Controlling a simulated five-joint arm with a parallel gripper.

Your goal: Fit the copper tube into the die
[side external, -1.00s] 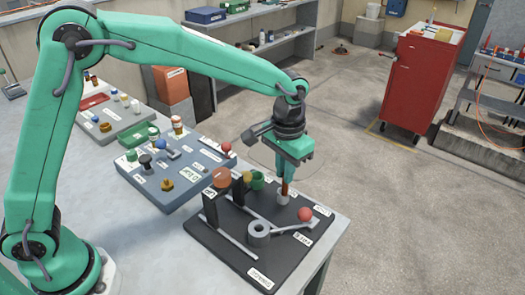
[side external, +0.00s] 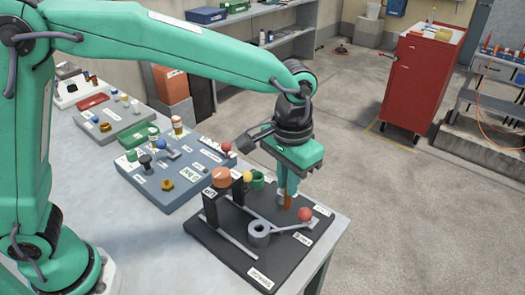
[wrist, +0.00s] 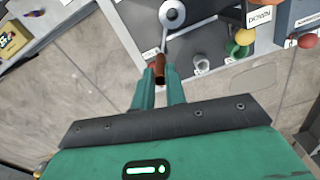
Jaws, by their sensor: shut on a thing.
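The copper tube (side external: 288,203) is a short brown upright piece. My gripper (side external: 287,191) is shut on it, pointing down over the right part of the dark board. The wrist view shows the tube (wrist: 160,76) between the two green fingers. A thick grey ring with a centre hole (side external: 259,233), seemingly the die, stands on the board to the tube's lower left, apart from it. The ring (wrist: 172,14) is at the top of the wrist view. A pale cup (wrist: 202,62) stands beside the tube; in the side view my gripper hides it. Whether the tube's lower end touches anything is unclear.
A lever with a red ball (side external: 305,214) runs from the ring, close to the tube. A black post with an orange cap (side external: 222,177), a yellow knob (side external: 247,177) and a green cup (side external: 257,180) stand behind. A grey-blue board (side external: 165,170) lies to the left.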

